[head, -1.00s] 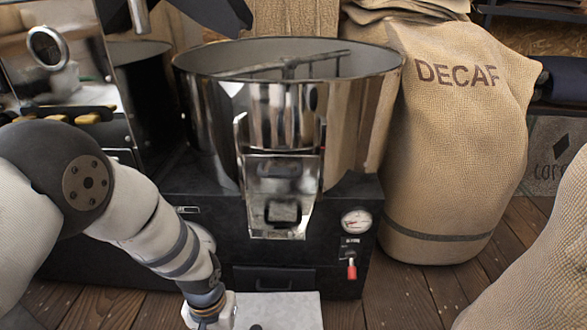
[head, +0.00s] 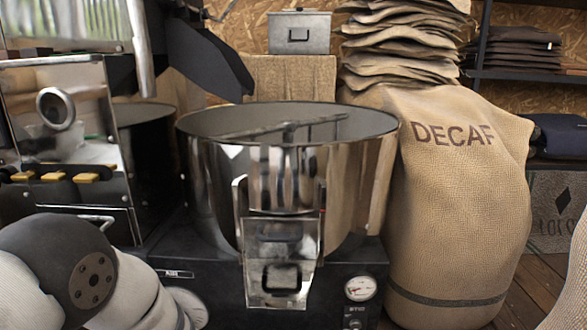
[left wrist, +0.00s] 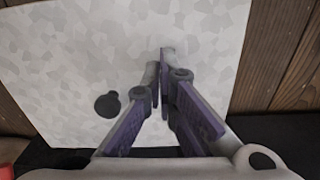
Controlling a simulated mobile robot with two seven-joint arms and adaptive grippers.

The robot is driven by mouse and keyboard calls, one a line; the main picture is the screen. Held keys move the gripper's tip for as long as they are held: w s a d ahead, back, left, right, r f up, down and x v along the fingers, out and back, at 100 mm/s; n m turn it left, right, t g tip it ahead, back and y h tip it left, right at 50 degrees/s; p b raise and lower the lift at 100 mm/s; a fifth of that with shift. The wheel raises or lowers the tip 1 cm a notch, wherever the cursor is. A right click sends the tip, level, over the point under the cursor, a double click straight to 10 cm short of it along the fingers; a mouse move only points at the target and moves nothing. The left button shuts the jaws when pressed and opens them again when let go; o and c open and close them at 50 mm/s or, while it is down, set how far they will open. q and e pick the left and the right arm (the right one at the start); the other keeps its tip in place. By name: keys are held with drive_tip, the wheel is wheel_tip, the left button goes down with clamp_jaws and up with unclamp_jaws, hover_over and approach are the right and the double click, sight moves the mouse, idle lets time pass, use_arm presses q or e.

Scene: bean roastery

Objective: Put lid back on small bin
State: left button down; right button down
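A pale grey, speckled flat panel (left wrist: 85,55) with a small dark round knob (left wrist: 108,104) lies on the wooden floor in the left wrist view. It looks like a lid. My left gripper (left wrist: 160,62) is over the panel, its fingertips close together with nothing visible between them. The knob is to the left of the fingers, apart from them. I cannot tell how high the fingertips are above the panel. A grey metal box (head: 299,33) with a front handle stands at the back in the head view; I cannot tell if it is the small bin. My right gripper is out of view.
A roaster with a round steel drum (head: 290,180) fills the middle. A DECAF sack (head: 455,210) stands to its right, with folded sacks (head: 405,40) behind. Another metal machine (head: 60,120) stands at the left. Wooden floor (head: 540,275) shows at the right.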

use_arm(q)
drive_tip(key=shift+f, duration=0.15)
idle(0.5)
drive_tip(key=shift+f, duration=0.3)
drive_tip(key=shift+f+b, duration=0.5)
drive_tip(key=shift+f, duration=0.05)
drive_tip(key=shift+r+p, duration=2.35)
drive_tip(key=shift+r, duration=1.25)
drive_tip(key=shift+f, duration=0.1)
